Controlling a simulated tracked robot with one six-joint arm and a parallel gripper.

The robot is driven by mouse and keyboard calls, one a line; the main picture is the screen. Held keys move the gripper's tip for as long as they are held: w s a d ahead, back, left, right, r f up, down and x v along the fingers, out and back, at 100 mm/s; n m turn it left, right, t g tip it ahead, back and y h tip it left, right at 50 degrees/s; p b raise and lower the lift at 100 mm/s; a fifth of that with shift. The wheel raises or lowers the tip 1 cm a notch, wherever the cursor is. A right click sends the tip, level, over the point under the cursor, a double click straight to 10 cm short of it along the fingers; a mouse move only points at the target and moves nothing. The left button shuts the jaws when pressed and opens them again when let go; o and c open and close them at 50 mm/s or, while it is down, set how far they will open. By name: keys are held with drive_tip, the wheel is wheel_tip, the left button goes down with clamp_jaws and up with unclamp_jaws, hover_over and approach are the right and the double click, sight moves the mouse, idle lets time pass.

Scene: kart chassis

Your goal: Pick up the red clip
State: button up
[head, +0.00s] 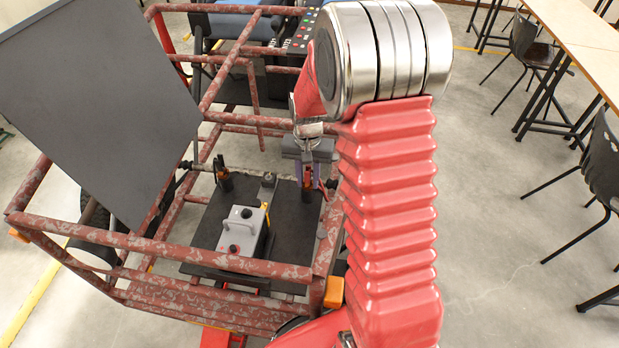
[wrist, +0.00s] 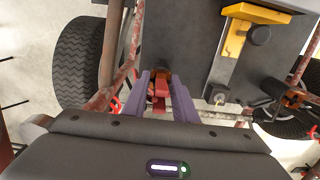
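The red clip (wrist: 160,90) stands between the two purple fingers of my gripper (wrist: 163,82) in the wrist view, with a brown-orange part at its far end. The fingers flank it closely on both sides; I cannot tell whether both touch it. In the head view the red clip (head: 307,178) is a small upright red-orange shape at the right rear of the dark plate. My gripper (head: 308,172) points down over it there, and the fingers partly hide it.
A dark plate (head: 205,235) carries a grey box with a handle (head: 241,232). A black-and-orange clip (head: 223,178) stands at the plate's left rear. Rusty red frame tubes (head: 200,265) surround the plate, and a large grey panel (head: 95,95) rises at left.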

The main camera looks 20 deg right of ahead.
drive_tip(key=c, duration=0.6)
drive_tip(key=shift+o, duration=0.2)
wheel_tip(320, 180, up, 10)
idle(0.3)
idle(0.4)
drive_tip(key=w+a+r+n, duration=0.3)
drive_tip(key=w+a+r, duration=0.7)
drive_tip(key=w+r, duration=0.2)
wheel_tip(320, 180, up, 2)
drive_tip(key=shift+w+r, duration=0.1)
drive_tip(key=shift+w, duration=0.25)
